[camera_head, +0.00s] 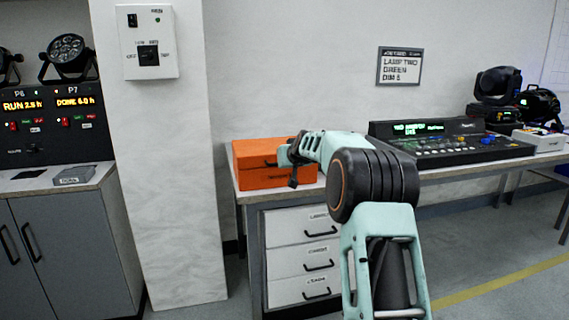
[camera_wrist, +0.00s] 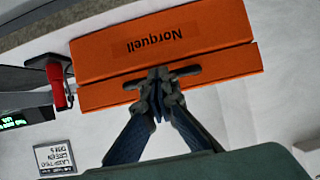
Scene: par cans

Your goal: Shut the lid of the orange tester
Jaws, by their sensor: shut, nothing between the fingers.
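The orange tester (camera_head: 246,177) is a box on the left end of the bench, partly hidden by my arm. In the wrist view the tester's front (camera_wrist: 205,30) appears upside down, with the label "Norquell". Its lid (camera_head: 262,148) looks down on the body, with only a thin dark seam showing; I cannot tell if it is fully closed. A dark handle (camera_wrist: 188,71) is on the lid's front edge. My gripper (camera_wrist: 160,78) is shut and empty, its tips in front of the handle; I cannot tell whether they touch. It also shows before the tester (camera_head: 293,182).
A lighting console (camera_head: 450,143) stands right of the tester on the bench (camera_head: 460,167). White drawers (camera_head: 300,255) are below. A white pillar (camera_head: 165,180) is left of the bench. A small red part (camera_wrist: 57,88) stands beside the tester in the wrist view.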

